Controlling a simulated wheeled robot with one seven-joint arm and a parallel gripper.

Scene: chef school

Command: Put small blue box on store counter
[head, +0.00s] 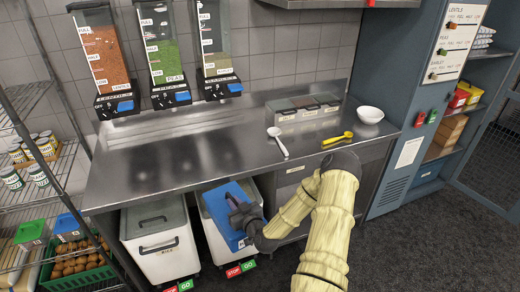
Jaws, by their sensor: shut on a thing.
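A blue box (222,204) with a small label low on its face is at my gripper (238,216), in front of a white bin and below the front edge of the steel counter (180,161). My gripper is dark and shut on the box at its right side; the fingertips are partly hidden. My pale yellow arm reaches in from the lower right. The counter has a wide bare area at its left and middle. Another small box with a blue lid (68,223) sits on the left rack beside a green-lidded one (31,232).
A white spoon (278,142), yellow spoon (337,138), white bowl (370,114) and lidded container (303,107) occupy the counter's right part. Dispensers (163,50) hang above its back. White bins (160,245) stand under it. A blue-grey cabinet (420,100) stands at right.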

